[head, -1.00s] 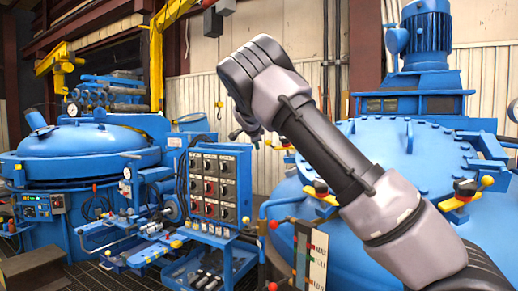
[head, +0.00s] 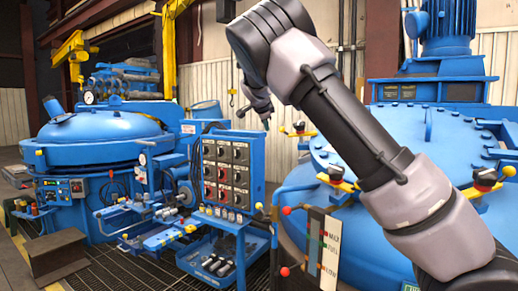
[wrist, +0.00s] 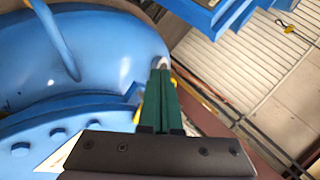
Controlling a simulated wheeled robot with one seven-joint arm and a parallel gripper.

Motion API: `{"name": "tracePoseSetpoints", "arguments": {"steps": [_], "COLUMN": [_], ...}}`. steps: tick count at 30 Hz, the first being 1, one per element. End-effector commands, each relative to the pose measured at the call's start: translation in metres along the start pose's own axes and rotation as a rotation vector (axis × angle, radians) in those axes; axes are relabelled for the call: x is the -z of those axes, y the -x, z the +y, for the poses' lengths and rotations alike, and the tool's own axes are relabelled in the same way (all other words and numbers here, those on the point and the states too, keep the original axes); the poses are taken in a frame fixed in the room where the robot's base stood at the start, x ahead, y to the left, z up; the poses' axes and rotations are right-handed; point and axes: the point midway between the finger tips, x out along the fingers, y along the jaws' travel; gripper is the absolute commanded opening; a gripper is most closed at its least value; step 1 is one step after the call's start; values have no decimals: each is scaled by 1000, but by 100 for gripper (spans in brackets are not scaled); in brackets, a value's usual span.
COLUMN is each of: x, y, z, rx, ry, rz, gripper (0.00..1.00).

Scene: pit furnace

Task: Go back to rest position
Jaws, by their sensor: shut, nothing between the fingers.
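My gripper (head: 254,118) hangs at the end of my raised, bent arm, in the upper middle of the head view. It is in the air above and behind the control panel with rows of knobs (head: 226,172). In the wrist view the green fingers of my gripper (wrist: 160,68) lie side by side, shut, with nothing held. Beyond the fingertips is a rounded blue surface (wrist: 110,50); I cannot tell the distance to it.
A large blue furnace with a bolted lid and motor (head: 440,140) stands at the right, behind my arm. Another blue domed vessel (head: 95,140) stands at the left. A level gauge board (head: 322,250) stands in front.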

Motion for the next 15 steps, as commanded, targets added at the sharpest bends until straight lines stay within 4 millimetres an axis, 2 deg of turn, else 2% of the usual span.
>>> {"name": "tracePoseSetpoints", "arguments": {"steps": [1,4,8,11,15], "x": [21,61,109,133,157], "y": [-4,-9,1,22,66], "z": [10,42,93,127,166], "rx": [-30,-110,-205,-243,-246], "ry": [-17,-31,-28,-5,53], "rz": [-10,-58,-164,-256,-380], "gripper": [0,0,0,0,0]}}
